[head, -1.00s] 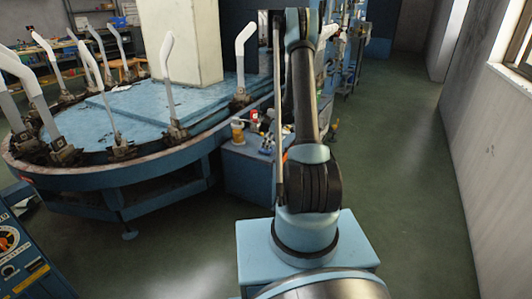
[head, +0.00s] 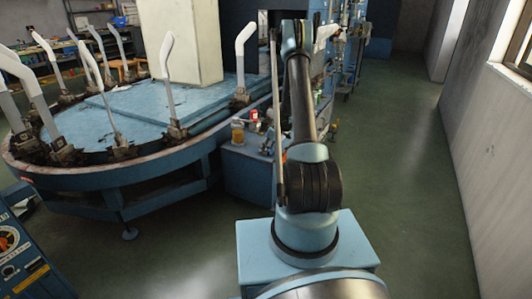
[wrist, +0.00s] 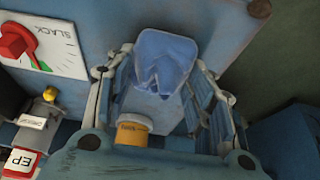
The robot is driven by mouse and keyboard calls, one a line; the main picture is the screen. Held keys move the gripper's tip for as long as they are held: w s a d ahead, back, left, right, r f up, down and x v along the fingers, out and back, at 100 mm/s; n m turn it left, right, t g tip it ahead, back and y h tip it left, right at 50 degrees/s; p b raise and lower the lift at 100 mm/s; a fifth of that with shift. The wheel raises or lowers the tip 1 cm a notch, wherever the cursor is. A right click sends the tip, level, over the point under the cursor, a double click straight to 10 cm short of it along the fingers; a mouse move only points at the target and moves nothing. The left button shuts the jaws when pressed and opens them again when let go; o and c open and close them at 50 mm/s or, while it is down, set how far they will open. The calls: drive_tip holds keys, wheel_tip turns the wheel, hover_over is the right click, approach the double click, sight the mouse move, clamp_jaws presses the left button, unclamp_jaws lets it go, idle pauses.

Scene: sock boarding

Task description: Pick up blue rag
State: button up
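The blue rag (wrist: 166,62) shows in the wrist view as a crumpled light-blue cloth at upper centre. My gripper (wrist: 163,58) has its two fingers spread, one on each side of the rag. I cannot tell whether the fingertips touch the cloth. The rag does not look pinched. In the head view my arm reaches forward, its far end hiding the gripper, and I cannot make out the rag there.
A jar with a yellow-orange band (wrist: 132,129) stands just below the rag in the wrist view. A red knob (wrist: 14,42) on a panel and a red-and-white box (wrist: 20,161) are at left. The round boarding table (head: 130,172) stands left; floor at right is clear.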

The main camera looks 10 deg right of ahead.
drive_tip(key=shift+r, duration=0.1)
drive_tip(key=shift+c, duration=0.5)
wheel_tip(320, 180, up, 10)
drive_tip(key=shift+f, duration=0.1)
